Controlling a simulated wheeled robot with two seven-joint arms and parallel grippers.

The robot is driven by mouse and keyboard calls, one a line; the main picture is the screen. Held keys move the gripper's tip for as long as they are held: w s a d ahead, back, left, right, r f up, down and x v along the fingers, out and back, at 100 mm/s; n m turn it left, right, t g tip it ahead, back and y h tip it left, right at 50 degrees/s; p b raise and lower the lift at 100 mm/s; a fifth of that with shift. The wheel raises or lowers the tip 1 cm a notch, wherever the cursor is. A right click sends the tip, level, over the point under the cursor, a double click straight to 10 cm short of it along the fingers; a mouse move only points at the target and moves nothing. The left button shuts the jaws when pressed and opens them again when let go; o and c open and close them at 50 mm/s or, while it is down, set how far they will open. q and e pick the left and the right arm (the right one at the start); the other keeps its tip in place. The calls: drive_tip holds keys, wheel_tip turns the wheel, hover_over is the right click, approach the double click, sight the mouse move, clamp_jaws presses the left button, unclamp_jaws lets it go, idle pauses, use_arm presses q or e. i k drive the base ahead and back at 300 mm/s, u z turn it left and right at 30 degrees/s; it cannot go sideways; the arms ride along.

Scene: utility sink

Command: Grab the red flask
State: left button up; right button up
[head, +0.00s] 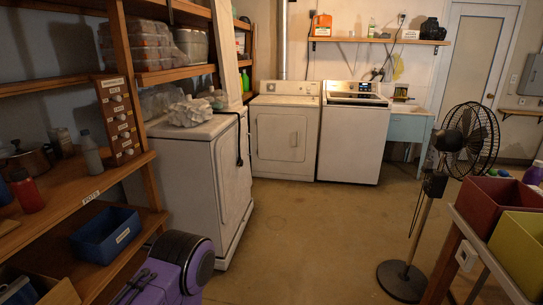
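A red flask (28,194) with a dark top stands upright on the middle shelf (72,196) of the wooden rack at the left. It is near the left edge of the head view. Neither of my grippers shows in this view, so I cannot tell how far they are from the flask or whether they are open.
A grey bottle (90,155) and a brown pot (28,160) share the flask's shelf. A blue bin (105,238) sits on the shelf below. A white machine (205,180) stands beyond the rack. A fan (408,276) stands at the right. The middle floor is clear.

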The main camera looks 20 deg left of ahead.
sight(25, 188)
drive_tip(key=u, duration=1)
drive_tip(key=i, duration=0.85)
drive_tip(key=u, duration=0.95)
